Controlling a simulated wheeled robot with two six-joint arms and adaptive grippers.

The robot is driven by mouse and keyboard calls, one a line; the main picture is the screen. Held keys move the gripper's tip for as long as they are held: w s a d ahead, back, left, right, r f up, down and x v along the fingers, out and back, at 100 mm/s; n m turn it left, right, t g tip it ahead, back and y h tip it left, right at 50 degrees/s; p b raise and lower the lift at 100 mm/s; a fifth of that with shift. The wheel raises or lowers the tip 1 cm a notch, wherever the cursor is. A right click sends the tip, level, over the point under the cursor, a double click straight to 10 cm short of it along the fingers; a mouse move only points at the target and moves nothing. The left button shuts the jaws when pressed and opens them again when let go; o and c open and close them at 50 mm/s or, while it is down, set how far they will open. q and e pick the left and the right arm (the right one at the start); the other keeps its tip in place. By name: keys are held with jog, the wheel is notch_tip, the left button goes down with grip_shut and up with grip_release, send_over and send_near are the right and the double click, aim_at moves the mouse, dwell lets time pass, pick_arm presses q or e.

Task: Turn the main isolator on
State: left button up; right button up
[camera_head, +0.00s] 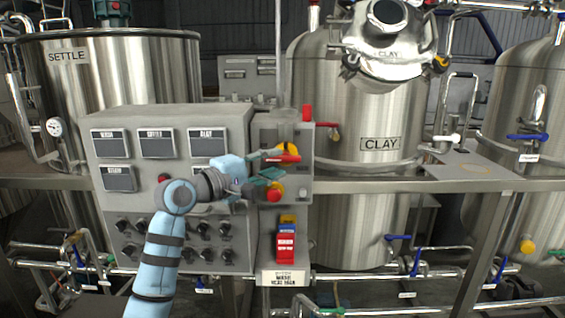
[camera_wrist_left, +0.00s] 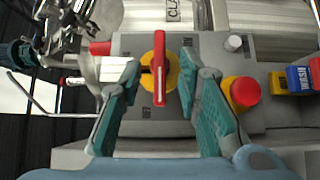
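The main isolator is a red bar handle (camera_head: 283,159) on a yellow round plate (camera_head: 291,148), on the front of a grey box at the right of the control panel. In the head view the bar lies about level. In the left wrist view the red handle (camera_wrist_left: 159,68) stands upright in the picture on the yellow plate. My left gripper (camera_head: 274,166) is open in front of it, partly covering it. In the wrist view its teal fingers (camera_wrist_left: 160,66) lie either side of the handle, with gaps; contact does not show. My right gripper is out of view.
A red mushroom button (camera_head: 274,195) on a yellow collar sits just below the isolator. Coloured label blocks (camera_head: 287,240) hang under the box. The grey panel (camera_head: 165,180) with gauges and knobs is left, behind my arm. A metal rail (camera_head: 420,184) runs right.

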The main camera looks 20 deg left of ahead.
aim_at(286, 157)
pick_arm(q)
jog(key=shift+x, duration=1.7)
grip_shut()
jog(key=shift+r+p, duration=0.15)
jog(key=shift+p, duration=0.5)
jog(key=m+g+y+p, duration=0.2)
jog(key=p, duration=0.9)
jog(key=r+m+g+y+p, duration=0.1)
jog(key=m+g+y+p, duration=0.1)
jog(key=p, duration=1)
jog(key=shift+d+r+m+y, duration=0.15)
jog(key=shift+d+m+y, duration=0.1)
jog(key=shift+m+y, duration=0.5)
jog(key=shift+m+g+y+p, duration=0.25)
jog(key=shift+g+p, duration=0.05)
jog(key=shift+p, duration=0.35)
jog(key=shift+d+m+g+y+p, duration=0.1)
jog(key=shift+m+g+y+p, duration=0.3)
jog(key=shift+y, duration=0.2)
jog(key=m+y, duration=0.1)
jog(key=y, duration=0.2)
jog(key=shift+w+d+f+m+g, duration=0.15)
jog(key=shift+f+m+g, duration=0.1)
jog(key=shift+m+g, duration=0.15)
jog(key=shift+y, duration=0.5)
